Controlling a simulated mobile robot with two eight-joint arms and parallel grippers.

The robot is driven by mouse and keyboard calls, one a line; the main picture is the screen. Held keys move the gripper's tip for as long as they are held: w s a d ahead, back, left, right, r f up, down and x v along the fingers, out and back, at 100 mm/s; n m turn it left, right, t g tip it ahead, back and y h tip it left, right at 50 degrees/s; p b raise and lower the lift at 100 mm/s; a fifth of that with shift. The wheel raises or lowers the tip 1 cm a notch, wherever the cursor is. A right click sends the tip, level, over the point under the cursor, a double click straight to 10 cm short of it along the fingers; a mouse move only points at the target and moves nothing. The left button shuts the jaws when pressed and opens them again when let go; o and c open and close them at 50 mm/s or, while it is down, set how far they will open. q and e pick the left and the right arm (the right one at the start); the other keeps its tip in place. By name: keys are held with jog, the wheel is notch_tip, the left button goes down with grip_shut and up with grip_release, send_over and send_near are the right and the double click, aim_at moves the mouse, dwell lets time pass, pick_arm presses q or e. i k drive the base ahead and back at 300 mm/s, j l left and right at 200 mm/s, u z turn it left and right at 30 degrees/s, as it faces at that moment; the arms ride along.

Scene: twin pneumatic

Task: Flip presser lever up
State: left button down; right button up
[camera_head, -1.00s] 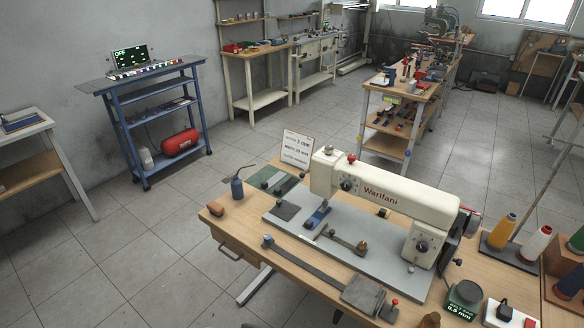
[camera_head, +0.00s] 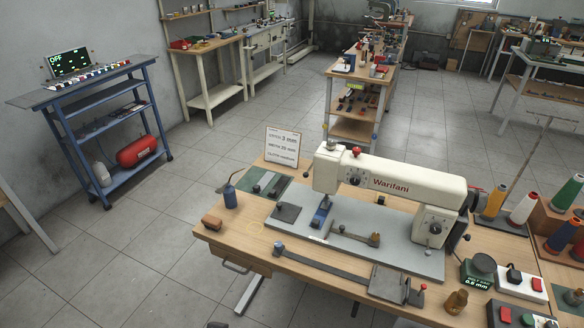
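The cream Warifani sewing machine (camera_head: 400,182) stands on a grey plate (camera_head: 375,252) on the wooden workbench. A red knob (camera_head: 356,151) sits on top of its left end, with dials on its front. A small dark lever-like part (camera_head: 309,187) shows at the left side of the machine head. A dark part (camera_head: 458,236) shows at the right end of the machine. I cannot tell from this view which part is the presser lever or its position. Neither of my grippers is in view.
A blue oil can (camera_head: 230,196), a sign (camera_head: 282,146) and a metal strip (camera_head: 330,266) are on the bench. Thread cones (camera_head: 523,208) and a 0.6 mm readout (camera_head: 478,283) are at its right. A blue cart (camera_head: 112,130) stands left. Floor between is clear.

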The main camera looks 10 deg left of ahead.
aim_at(305, 174)
jog(key=j, duration=0.35)
jog(key=i+j+u, duration=0.55)
jog(key=i+j, duration=0.2)
